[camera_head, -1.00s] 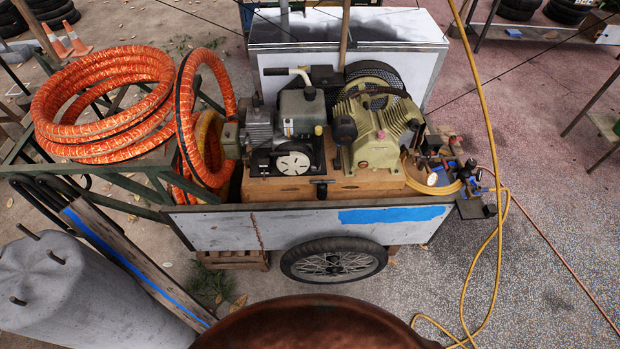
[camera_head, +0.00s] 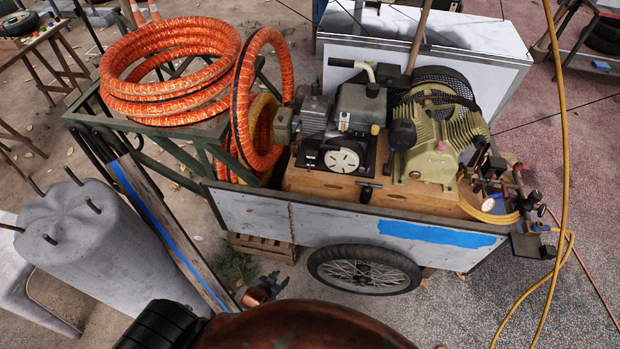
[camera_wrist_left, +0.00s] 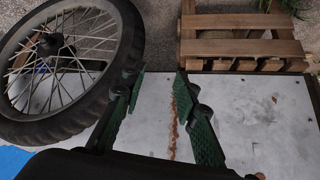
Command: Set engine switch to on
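The engine (camera_head: 360,108) sits on the wooden box in the cart, with a grey finned block and a round white slotted cover on its front. I cannot make out a separate on/off switch or its position. A small black knob (camera_head: 366,191) is on the box's front face. My left gripper (camera_head: 272,288) is low in front of the cart, left of the wheel, well below the engine. In the left wrist view its green fingers (camera_wrist_left: 160,80) are spread, with nothing between them, before the white side panel. My right gripper is not in view.
The cart's side panel (camera_head: 255,212) and wheel (camera_head: 364,270) are at the near side. Orange hose coils (camera_head: 165,75) lie left of the engine, a green compressor pump (camera_head: 435,145) right. A grey cylinder (camera_head: 95,240) with pegs stands left. A yellow hose (camera_head: 562,130) hangs right.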

